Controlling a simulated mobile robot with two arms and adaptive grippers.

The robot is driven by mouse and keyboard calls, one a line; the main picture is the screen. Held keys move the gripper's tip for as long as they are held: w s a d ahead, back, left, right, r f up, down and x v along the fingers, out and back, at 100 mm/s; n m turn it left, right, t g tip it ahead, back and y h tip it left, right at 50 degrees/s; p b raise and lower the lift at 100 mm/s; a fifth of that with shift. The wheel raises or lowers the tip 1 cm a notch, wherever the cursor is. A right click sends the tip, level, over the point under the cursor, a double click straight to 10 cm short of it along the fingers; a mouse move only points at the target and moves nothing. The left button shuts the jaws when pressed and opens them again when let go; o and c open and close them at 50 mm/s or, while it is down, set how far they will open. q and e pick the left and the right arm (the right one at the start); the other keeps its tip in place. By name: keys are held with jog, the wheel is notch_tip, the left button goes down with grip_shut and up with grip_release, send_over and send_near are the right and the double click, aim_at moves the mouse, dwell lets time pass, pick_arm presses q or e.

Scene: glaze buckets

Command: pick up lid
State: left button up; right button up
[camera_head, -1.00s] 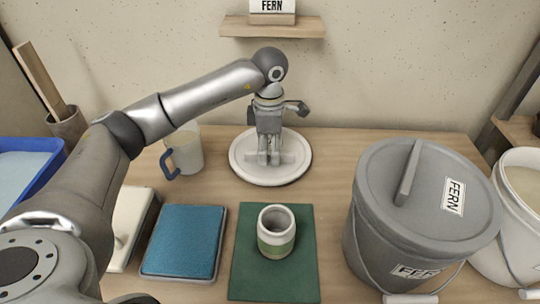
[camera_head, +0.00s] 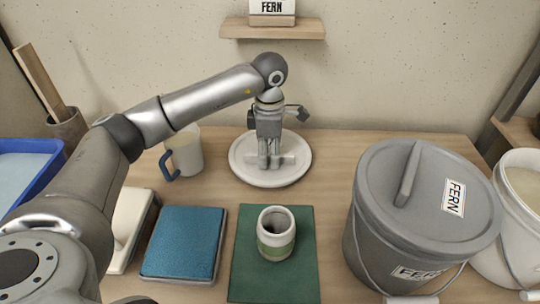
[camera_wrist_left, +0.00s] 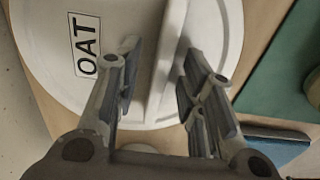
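A round white lid (camera_head: 243,173) lies flat on the table near the wall, with a straight raised handle bar (camera_head: 288,158) across it. In the left wrist view the lid (camera_wrist_left: 70,98) carries an "OAT" label, and its handle (camera_wrist_left: 172,35) runs between my fingers. My left gripper (camera_head: 269,164) points straight down over the lid's middle. In the left wrist view the gripper (camera_wrist_left: 158,72) is open, its fingers on both sides of the handle with gaps visible. The lid rests on the table. My right gripper is not in view.
A grey bucket (camera_head: 385,235) with a grey "FERN" lid (camera_head: 400,215) stands at the right, beside a white bucket (camera_head: 510,225). A mug (camera_head: 187,155) stands close left of the white lid. A small jar (camera_head: 276,240) sits on a green mat (camera_head: 245,280); a blue pad (camera_head: 183,245) lies nearby.

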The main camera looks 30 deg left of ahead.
pick_arm(q)
grip_shut()
jog(key=shift+r, duration=0.1)
dwell(0.3)
